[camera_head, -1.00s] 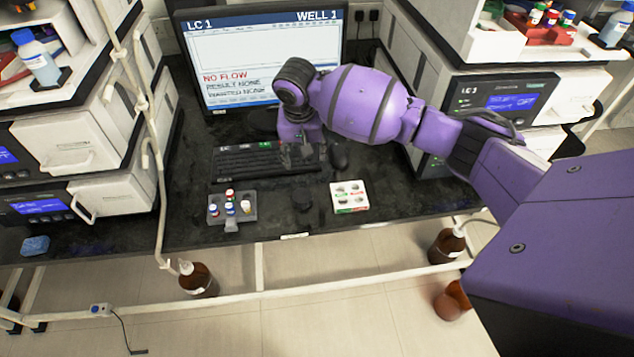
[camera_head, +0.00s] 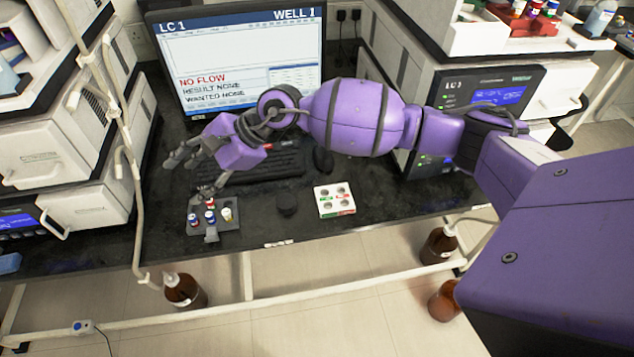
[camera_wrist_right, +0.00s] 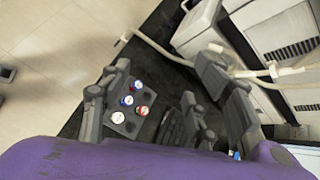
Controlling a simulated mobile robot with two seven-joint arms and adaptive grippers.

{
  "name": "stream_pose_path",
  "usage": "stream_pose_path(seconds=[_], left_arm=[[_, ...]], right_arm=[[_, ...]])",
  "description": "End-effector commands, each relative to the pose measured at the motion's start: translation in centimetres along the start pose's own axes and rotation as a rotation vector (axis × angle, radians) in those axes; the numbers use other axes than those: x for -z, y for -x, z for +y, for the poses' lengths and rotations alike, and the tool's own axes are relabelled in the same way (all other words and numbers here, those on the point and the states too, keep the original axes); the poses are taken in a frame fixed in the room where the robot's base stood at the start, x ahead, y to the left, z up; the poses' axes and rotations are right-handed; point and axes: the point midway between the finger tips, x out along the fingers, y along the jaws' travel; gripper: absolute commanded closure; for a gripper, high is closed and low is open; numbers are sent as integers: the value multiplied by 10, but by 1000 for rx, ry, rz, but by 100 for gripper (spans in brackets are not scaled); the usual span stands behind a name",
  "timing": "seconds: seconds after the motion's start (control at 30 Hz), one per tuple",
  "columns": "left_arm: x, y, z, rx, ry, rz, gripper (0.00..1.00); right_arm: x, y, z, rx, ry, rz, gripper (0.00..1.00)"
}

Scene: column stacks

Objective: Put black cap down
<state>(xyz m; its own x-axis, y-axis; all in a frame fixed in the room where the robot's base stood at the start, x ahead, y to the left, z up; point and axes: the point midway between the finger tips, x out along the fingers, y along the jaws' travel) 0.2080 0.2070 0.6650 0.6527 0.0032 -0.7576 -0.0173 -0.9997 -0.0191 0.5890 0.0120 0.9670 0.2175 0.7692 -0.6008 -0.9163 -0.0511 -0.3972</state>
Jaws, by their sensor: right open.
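The black cap (camera_head: 287,204) is a dark round piece lying on the black counter, between the vial rack and the white tray. No gripper touches it. My right gripper (camera_head: 192,172) is open, its fingers spread above and behind the grey vial rack (camera_head: 212,232), left of the cap. In the right wrist view the open fingers frame the rack (camera_wrist_right: 124,127) and nothing is held between them. I cannot make out the cap in that view. My left gripper is not in view.
The rack holds several vials with coloured caps (camera_head: 210,204). A white tray with round wells (camera_head: 334,200) lies right of the cap. Behind are a keyboard (camera_head: 262,168), a mouse (camera_head: 323,160) and a monitor (camera_head: 240,55). The counter's front edge is close to the cap.

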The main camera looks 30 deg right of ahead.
Motion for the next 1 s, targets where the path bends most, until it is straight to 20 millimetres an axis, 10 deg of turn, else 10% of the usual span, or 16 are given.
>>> stream_pose_path(seconds=[0.3,0.5,1.0], left_arm=[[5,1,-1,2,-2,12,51],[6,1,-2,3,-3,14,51],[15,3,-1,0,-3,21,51]], right_arm=[[153,71,60,-641,1019,538,44],[169,91,71,-824,1189,522,44],[212,56,78,-826,1205,510,44]])
